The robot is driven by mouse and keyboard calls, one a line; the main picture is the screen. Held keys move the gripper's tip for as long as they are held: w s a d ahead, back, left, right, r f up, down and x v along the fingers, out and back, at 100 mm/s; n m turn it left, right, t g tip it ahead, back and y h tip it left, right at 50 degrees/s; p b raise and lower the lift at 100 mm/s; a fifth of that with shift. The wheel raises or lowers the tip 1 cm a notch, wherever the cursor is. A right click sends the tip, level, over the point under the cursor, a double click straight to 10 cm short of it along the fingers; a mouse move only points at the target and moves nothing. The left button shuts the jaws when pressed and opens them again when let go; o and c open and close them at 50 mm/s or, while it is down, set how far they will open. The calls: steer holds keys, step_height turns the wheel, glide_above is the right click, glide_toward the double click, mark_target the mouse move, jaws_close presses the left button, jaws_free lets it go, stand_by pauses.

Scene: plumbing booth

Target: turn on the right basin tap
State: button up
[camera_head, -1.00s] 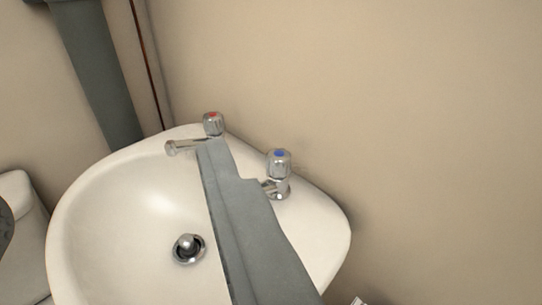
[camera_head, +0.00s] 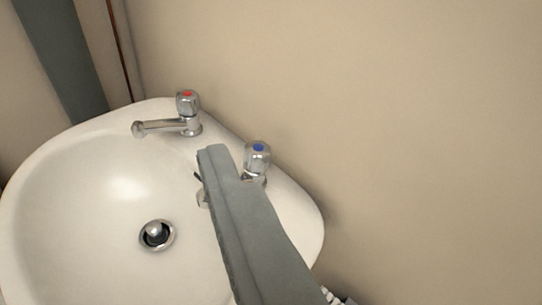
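The right basin tap (camera_head: 257,156) is chrome with a blue-marked knob and stands upright at the back right of the white basin (camera_head: 85,190). My gripper (camera_head: 214,152) is a long grey shape reaching up from the bottom, its tip just left of the blue knob in the picture. It hides most of this tap's spout; a bit of chrome shows at its left edge. I cannot tell whether it touches the tap, and its fingers overlap from this angle, so their opening is not clear. The left tap (camera_head: 187,103) has a red-marked knob and is fully visible.
A beige wall (camera_head: 400,120) rises close behind and right of the basin. A grey vertical pipe or post (camera_head: 62,60) stands at the far left. A chrome plug (camera_head: 156,234) sits in the basin's drain. The bowl looks empty otherwise.

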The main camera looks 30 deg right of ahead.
steer(key=w+d+n+g, duration=0.1)
steer(key=w+d+g, duration=0.55)
steer(key=w, duration=0.55)
steer(key=n+g, duration=0.1)
steer(key=g, duration=0.8)
glide_toward(258, 147)
steer(key=shift+y, duration=0.3)
steer(key=f, duration=1)
steer(key=shift+s+d+f, duration=0.15)
steer(key=shift+d+f, duration=0.1)
steer(key=shift+f, duration=0.05)
steer(key=c, duration=1)
